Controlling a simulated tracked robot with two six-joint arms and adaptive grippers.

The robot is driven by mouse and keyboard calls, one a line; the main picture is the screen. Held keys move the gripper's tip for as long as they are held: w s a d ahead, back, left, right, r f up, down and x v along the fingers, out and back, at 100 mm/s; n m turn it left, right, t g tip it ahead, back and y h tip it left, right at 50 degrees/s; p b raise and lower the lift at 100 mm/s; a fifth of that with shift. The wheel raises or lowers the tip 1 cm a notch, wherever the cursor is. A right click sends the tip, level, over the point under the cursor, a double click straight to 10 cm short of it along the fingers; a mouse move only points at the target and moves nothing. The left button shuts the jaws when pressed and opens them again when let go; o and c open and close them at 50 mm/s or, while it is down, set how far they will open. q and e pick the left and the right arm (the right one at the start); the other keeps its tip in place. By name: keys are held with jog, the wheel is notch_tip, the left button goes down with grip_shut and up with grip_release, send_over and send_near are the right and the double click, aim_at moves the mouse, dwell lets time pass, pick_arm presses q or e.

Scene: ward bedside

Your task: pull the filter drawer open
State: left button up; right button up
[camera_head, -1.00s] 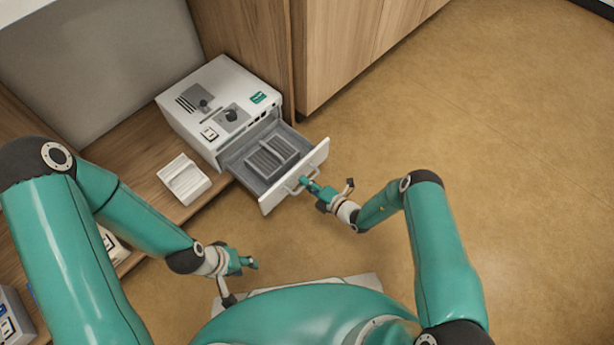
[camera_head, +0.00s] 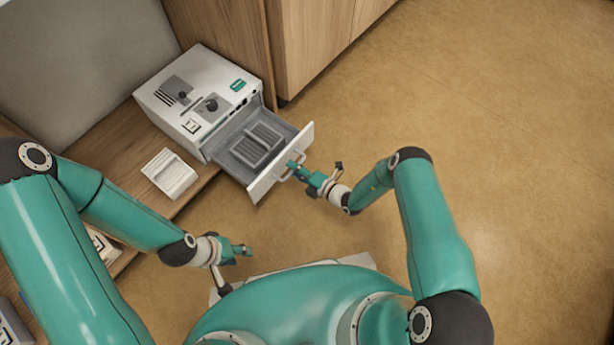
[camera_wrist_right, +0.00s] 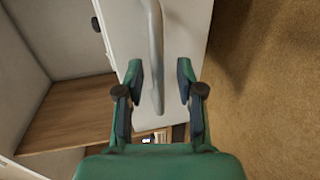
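The filter drawer (camera_head: 284,165) sticks well out of the front of a white bedside device (camera_head: 197,90). Its grey inside holds a ribbed dark filter piece (camera_head: 256,145). The drawer's bar handle (camera_wrist_right: 157,40) shows in the right wrist view, running down between the fingertips. My right gripper (camera_wrist_right: 160,80) is open, with a finger on either side of the handle and visible gaps; in the head view it is at the drawer front (camera_head: 293,170). My left gripper (camera_head: 245,250) hangs free near my base, away from the drawer; its finger opening is too small to judge.
A white ribbed tray (camera_head: 170,174) lies on the wooden shelf (camera_head: 125,145) left of the drawer. A wooden cabinet (camera_head: 315,40) stands behind and to the right. The floor (camera_head: 480,130) on the right is clear.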

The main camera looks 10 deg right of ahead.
jog(key=v, duration=1.1)
jog(key=shift+s, duration=0.25)
